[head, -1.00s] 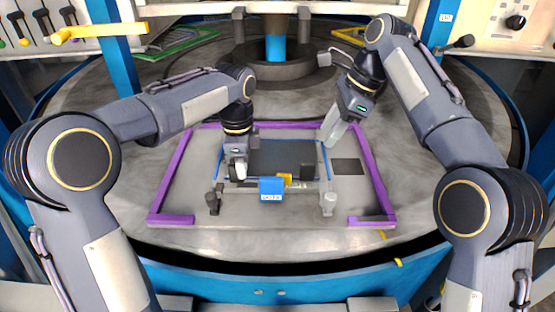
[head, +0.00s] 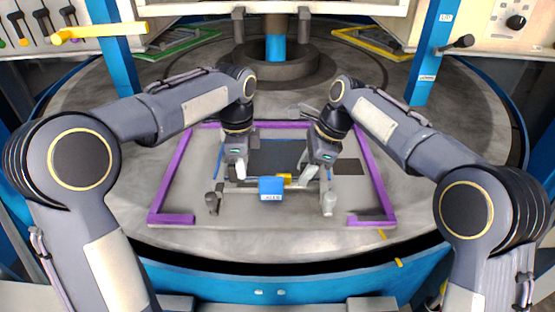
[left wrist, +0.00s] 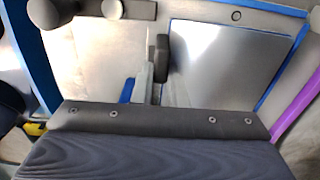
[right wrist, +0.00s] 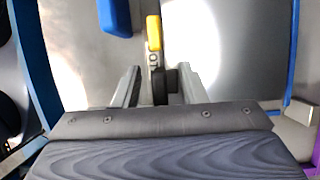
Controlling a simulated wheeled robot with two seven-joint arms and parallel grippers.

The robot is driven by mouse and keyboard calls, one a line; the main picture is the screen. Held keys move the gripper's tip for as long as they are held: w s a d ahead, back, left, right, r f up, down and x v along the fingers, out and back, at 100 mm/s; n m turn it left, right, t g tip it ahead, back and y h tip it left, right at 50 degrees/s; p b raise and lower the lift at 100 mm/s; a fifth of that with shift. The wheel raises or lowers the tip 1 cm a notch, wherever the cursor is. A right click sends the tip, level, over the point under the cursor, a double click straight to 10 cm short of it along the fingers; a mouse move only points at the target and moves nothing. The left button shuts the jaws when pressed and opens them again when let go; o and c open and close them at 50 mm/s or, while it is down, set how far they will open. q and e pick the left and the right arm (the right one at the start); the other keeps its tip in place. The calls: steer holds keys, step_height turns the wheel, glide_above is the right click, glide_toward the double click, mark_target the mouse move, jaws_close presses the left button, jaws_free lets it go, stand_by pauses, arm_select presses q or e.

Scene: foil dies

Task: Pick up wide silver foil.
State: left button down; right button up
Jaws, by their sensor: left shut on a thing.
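The wide silver foil (head: 275,155) looks like a flat sheet lying in the purple-edged area, grey in the head view and shiny in the left wrist view (left wrist: 225,65). Dark tabs stand at its near edge. My left gripper (head: 236,176) is shut on the left tab (left wrist: 162,58), which shows at its fingertips in the left wrist view. My right gripper (head: 314,174) is open. Its fingers (right wrist: 160,85) stand apart with the right tab (right wrist: 172,82) between them, and I see no contact.
A blue labelled box (head: 271,189) and a yellow piece (head: 285,178) sit between the grippers at the front. Grey posts stand at the front left (head: 212,203) and front right (head: 328,203). Purple edging (head: 170,175) surrounds the area. Round table surface is clear at the left.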

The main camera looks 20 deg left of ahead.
steer(key=shift+f, duration=0.15)
jaws_close()
stand_by(0.4)
steer(key=shift+r, duration=0.45)
steer(key=w+d, duration=0.1)
steer(key=d, duration=0.4)
steer(key=w+d, duration=0.2)
steer(key=d, duration=0.4)
steer(key=w+d, duration=0.1)
steer(key=d, duration=0.5)
steer(key=shift+w+d+r, duration=0.2)
steer(key=shift+r, duration=0.15)
step_height(320, 180, up, 7)
arm_select(q)
steer(key=c, duration=1.4)
jaws_free()
